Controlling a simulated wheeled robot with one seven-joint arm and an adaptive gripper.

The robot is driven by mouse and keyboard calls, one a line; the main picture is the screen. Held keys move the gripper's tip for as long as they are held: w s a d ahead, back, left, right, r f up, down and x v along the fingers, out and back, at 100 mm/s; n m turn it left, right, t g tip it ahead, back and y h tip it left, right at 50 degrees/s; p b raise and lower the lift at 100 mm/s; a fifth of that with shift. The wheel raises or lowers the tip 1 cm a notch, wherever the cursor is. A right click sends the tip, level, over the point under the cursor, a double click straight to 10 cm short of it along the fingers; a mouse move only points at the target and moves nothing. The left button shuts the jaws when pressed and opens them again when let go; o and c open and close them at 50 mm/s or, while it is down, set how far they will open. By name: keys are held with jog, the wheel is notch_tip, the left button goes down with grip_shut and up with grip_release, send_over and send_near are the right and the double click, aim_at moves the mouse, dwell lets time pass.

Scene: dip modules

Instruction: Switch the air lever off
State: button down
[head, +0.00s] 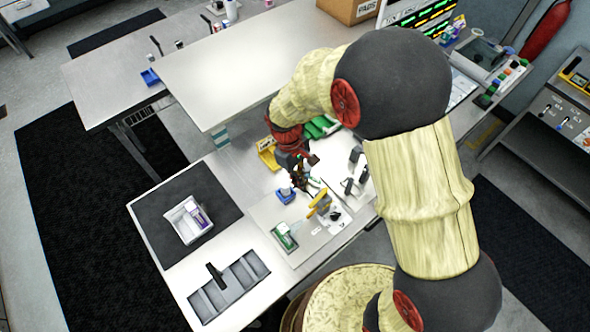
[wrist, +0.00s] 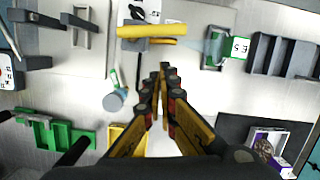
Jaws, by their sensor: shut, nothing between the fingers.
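A yellow bar-shaped handle (head: 320,202) stands on the pale board in front of my gripper. It looks like the air lever, but I see no label that confirms it. In the wrist view the yellow handle (wrist: 152,31) lies crosswise near the top, with a second yellow part just below it. My gripper (head: 303,187) points down close to the handle, on its far side. In the wrist view my gripper (wrist: 163,72) is shut and empty, its tips apart from the handle in the picture. My arm hides part of the bench.
A blue cup (head: 285,194) stands close to my gripper. A yellow bin (head: 267,154), a green-framed part (head: 284,236), a divided grey tray (head: 230,287) and a white bin (head: 187,222) on a dark mat (head: 160,200) surround it. Black clamp-like parts (head: 355,178) stand right.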

aim_at(318, 197)
jog(key=shift+s+d+f, duration=0.15)
jog(key=shift+s+d, duration=0.75)
jog(key=shift+s, duration=0.05)
